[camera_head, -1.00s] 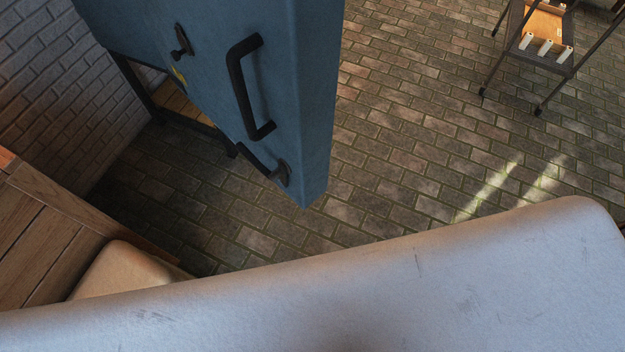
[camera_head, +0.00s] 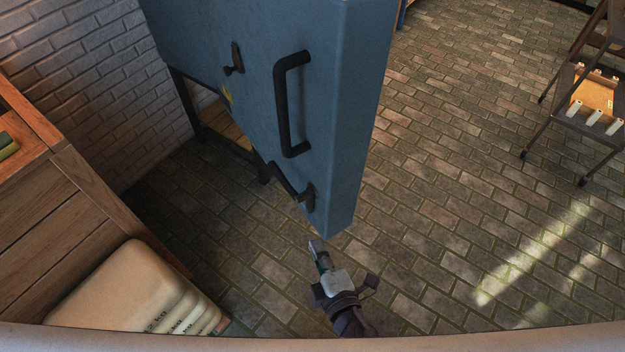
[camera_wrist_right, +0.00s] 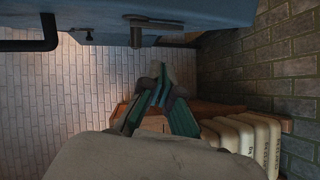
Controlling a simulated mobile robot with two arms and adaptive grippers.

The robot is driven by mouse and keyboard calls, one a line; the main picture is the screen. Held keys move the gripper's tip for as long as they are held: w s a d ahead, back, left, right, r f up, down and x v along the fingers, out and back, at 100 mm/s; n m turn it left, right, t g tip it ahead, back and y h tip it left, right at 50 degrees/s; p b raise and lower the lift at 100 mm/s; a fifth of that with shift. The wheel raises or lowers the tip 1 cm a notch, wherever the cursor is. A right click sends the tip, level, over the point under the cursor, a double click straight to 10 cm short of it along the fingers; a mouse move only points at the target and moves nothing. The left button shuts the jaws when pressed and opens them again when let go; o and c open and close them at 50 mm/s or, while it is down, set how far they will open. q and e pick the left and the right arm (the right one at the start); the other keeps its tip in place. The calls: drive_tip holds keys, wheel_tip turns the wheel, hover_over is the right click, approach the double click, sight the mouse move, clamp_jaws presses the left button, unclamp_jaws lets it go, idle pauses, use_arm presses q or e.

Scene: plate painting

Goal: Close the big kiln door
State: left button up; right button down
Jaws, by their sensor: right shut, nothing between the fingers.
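The big kiln's blue door (camera_head: 345,110) fills the upper middle of the head view, its thick free edge facing right. It carries a long black handle (camera_head: 283,105), a small black latch knob (camera_head: 234,60) and a lower black lever (camera_head: 306,197). How far the door stands from the kiln frame is hidden. My right gripper (camera_head: 315,247) is just below the door's bottom corner in the picture, shut and empty, apart from the handle as far as I can see. In the right wrist view the blue door (camera_wrist_right: 190,10) runs across the top. My left gripper is not in view.
A wooden crate or bench (camera_head: 60,230) and pale stacked bags (camera_head: 125,290) stand at left by the brick wall (camera_head: 80,80). A dark cart with white rolls (camera_head: 595,118) stands at right. The brick floor (camera_head: 450,200) between is clear.

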wheel_tip(320, 180, up, 10)
drive_tip(key=a+r+n+t+y, duration=0.1)
drive_tip(key=n+t, duration=0.1)
drive_tip(key=t, duration=0.1)
drive_tip(key=p, duration=0.4)
hover_over(313, 178)
drive_tip(key=s+a, duration=0.4)
drive_tip(key=s, duration=0.1)
drive_tip(key=shift+w+d+f, duration=0.1)
drive_tip(key=shift+w+d, duration=0.15)
drive_tip(key=shift+d, duration=0.4)
drive_tip(key=shift+w+d+f, duration=0.1)
drive_tip(key=shift+w+d, duration=0.2)
drive_tip(key=shift+d, duration=0.4)
drive_tip(key=shift+w+d, duration=0.25)
drive_tip(key=shift+d, duration=0.4)
